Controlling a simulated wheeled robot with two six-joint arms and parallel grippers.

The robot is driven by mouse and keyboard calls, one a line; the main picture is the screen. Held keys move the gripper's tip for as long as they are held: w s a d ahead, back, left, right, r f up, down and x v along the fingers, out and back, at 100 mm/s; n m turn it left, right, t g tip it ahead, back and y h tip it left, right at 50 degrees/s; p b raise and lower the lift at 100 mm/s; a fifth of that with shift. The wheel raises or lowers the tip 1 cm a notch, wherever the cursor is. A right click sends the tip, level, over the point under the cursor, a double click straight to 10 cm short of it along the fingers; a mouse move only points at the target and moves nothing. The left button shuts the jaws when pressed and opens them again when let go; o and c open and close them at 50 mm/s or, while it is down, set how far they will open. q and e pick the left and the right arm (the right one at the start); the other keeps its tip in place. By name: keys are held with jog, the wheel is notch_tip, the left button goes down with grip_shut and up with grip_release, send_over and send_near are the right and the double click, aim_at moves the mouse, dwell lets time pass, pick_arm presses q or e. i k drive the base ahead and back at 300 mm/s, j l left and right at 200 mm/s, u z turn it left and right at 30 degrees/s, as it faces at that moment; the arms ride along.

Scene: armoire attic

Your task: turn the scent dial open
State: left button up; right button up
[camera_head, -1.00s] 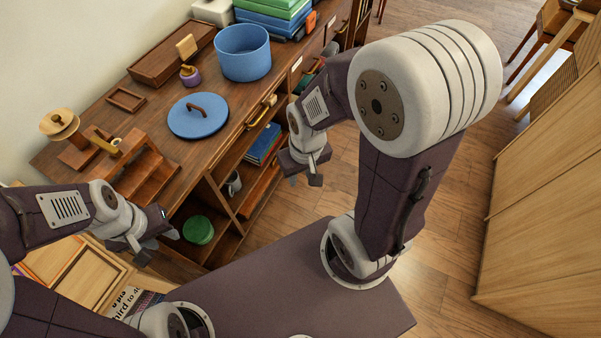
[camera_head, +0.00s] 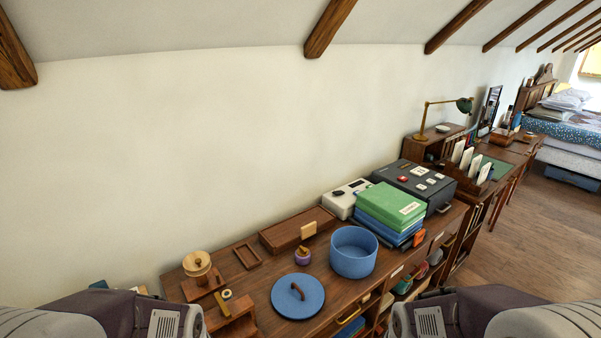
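No thing in view is clearly marked as the scent dial. A small purple pot (camera_head: 303,258) with a round wooden top stands on the wooden cabinet (camera_head: 252,284), between a blue lid and a wooden tray. It may be the scent item, but its dial position is too small to tell. A wooden stand with a round, knobbed top (camera_head: 197,264) is at the cabinet's left end. Both of my arms show only as links at the bottom edge. My left and right grippers are out of the picture, below the frame.
A blue lid (camera_head: 298,296) and blue pot (camera_head: 353,252) stand near the purple pot. A wooden tray (camera_head: 297,228) lies behind. Green and blue boxes (camera_head: 391,205) and a dark case (camera_head: 414,184) crowd the right. The wall stands close behind; floor is open at right.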

aim_at(302, 252)
jog(key=i+l+u, duration=0.2)
jog(key=u, duration=0.15)
jog(key=i+l+u, duration=0.15)
jog(key=l+u, duration=0.2)
jog(key=i+l+u, duration=0.15)
jog(key=l+u, duration=0.5)
jog(key=i+l+u, duration=0.1)
jog(key=l+u, duration=0.25)
jog(key=l, duration=0.15)
